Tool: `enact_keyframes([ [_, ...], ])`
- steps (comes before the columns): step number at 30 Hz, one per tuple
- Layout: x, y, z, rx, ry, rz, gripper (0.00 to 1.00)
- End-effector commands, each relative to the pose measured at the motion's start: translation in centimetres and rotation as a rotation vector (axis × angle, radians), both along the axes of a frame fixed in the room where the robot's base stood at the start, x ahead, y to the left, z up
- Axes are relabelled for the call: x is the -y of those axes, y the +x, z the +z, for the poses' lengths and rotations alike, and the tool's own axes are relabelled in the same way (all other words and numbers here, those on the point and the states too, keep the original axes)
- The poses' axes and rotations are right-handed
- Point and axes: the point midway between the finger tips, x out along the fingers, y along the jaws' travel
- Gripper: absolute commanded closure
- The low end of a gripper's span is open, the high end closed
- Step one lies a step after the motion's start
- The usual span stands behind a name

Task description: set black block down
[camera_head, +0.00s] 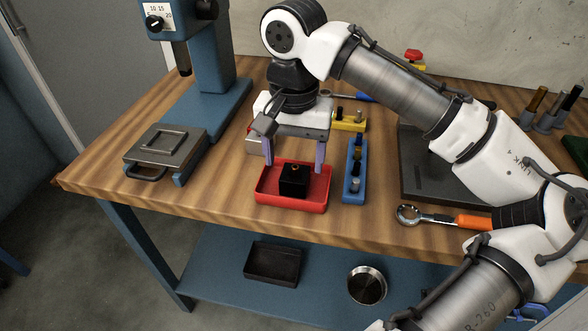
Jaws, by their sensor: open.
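The black block (293,181) sits inside the red tray (291,205) on the wooden bench, with a small orange-brown mark on its top. My gripper (294,163) is above the tray, pointing down. Its two fingers are spread wide, one on each side of the block, with visible gaps between the fingers and the block. The gripper is open and holds nothing. The block appears to rest on the tray floor; its lower back side is hidden.
A blue holder (354,186) with dark pieces stands close right of the tray. A yellow holder (348,124) is behind. An orange-handled ratchet (443,217) lies to the right. A blue press (207,103) and grey vise plate (165,148) are left. Bare wood lies left of the tray.

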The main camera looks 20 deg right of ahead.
Motion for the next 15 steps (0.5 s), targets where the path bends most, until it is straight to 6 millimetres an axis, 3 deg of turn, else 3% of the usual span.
enact_keyframes([
  [6,-0.1,0.1,4.7,0.001,0.000,0.002,0.33],
  [15,0.0,0.0,7.4,-0.001,-0.001,0.000,0.33],
])
